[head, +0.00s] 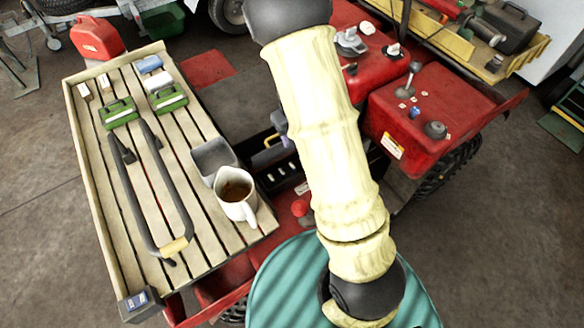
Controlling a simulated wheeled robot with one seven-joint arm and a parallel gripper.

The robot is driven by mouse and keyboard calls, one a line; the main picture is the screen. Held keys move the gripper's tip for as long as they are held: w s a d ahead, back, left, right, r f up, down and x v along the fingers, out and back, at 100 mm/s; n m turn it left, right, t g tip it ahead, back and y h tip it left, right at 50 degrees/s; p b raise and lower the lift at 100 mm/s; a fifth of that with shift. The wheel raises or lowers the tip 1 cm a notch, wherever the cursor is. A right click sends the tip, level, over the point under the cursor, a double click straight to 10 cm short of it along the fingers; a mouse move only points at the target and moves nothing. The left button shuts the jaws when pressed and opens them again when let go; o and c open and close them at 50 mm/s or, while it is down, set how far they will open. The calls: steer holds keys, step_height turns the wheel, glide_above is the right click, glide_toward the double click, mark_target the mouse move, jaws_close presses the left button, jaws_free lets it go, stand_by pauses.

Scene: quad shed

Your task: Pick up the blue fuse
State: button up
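I cannot make out a blue fuse for certain. A black holder with several pale slots or pieces (284,174) sits between the slatted rack and my arm, which may be a fuse block. A small bluish-purple piece (284,128) shows just left of my arm, partly hidden by it. Several tiny pale and bluish bits lie on the red bodywork (450,95) right of my arm, too small to tell apart. My gripper is out of view.
A slatted wooden rack (97,180) on the left carries a white mug (238,193) of brown liquid, a grey cup (212,160), a dark U-shaped bar (151,195) and green boxes (168,98). A red can (97,37) stands behind. A yellow tray (475,42) is at back right.

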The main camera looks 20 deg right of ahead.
glide_above(292, 166)
steer(key=f, duration=0.8)
steer(key=shift+d+f+p, duration=0.2)
steer(key=shift+d+p, duration=0.05)
steer(key=shift+p, duration=0.1)
steer(key=shift+f, duration=0.2)
steer(key=shift+w+a+f+p, duration=0.15)
steer(key=shift+f+p, duration=0.3)
steer(key=shift+f, duration=0.85)
steer(key=shift+s+a+f+p, duration=0.1)
steer(key=shift+f+p, duration=0.3)
steer(key=shift+f, duration=0.9)
jaws_close()
